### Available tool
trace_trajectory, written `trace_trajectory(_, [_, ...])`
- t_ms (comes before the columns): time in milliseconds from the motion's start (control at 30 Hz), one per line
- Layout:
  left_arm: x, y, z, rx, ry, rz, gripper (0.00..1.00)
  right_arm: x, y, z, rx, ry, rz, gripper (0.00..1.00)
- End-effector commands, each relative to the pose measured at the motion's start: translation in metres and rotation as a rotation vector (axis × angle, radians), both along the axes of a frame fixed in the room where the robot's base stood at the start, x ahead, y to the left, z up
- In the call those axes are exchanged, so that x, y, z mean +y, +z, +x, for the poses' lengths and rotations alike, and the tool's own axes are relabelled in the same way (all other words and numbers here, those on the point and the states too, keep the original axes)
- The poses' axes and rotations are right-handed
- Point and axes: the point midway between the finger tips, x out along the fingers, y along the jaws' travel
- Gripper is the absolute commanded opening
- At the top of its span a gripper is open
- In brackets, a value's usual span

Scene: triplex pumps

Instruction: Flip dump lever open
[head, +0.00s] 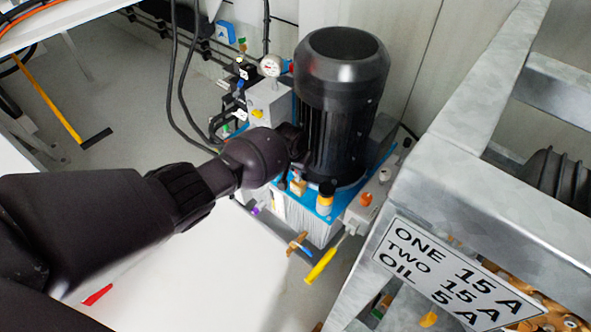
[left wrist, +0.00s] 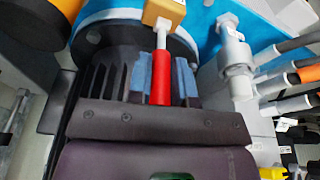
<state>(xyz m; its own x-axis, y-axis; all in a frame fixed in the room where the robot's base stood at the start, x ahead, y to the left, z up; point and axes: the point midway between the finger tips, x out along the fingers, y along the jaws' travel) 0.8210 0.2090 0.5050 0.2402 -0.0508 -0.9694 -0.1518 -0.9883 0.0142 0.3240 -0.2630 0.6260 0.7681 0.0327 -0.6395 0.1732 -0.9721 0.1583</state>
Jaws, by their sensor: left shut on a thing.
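The pump unit stands in the middle of the head view, with a tall black motor (head: 342,85) on a blue top plate (head: 318,207). In the left wrist view, a red-handled lever (left wrist: 161,82) runs on a metal stem from a brass-coloured block (left wrist: 163,13). My left gripper (left wrist: 162,75) has its blue pads on both sides of the red handle and is shut on it. In the head view, my left arm reaches to the near side of the motor; the red lever and my fingertips are hidden there. My right gripper is not in view.
A grey metal frame with a sign (head: 452,275) reading ONE 15 A, TWO 15 A, OIL 5 A stands at the right. A yellow-handled lever (head: 320,266) sticks out below the unit. A pressure gauge (head: 271,66) and black hoses are behind my arm.

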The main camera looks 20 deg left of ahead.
Motion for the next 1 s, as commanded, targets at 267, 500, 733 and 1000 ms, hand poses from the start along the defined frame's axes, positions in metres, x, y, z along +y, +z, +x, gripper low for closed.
trace_trajectory(267, [-0.0019, -0.0023, 0.0041, 0.073, -0.001, 0.026, 0.0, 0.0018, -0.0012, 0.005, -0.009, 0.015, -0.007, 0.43])
trace_trajectory(500, [-0.002, -0.0014, 0.0049, 0.085, 0.0, 0.031, 0.0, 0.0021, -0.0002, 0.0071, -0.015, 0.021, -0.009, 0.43])
trace_trajectory(733, [-0.0019, -0.0011, 0.0052, 0.084, 0.0, 0.03, 0.0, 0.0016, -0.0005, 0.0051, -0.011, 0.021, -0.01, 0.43])
trace_trajectory(1000, [-0.002, -0.0007, 0.0054, 0.082, 0.0, 0.03, 0.45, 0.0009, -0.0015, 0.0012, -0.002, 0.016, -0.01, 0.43])
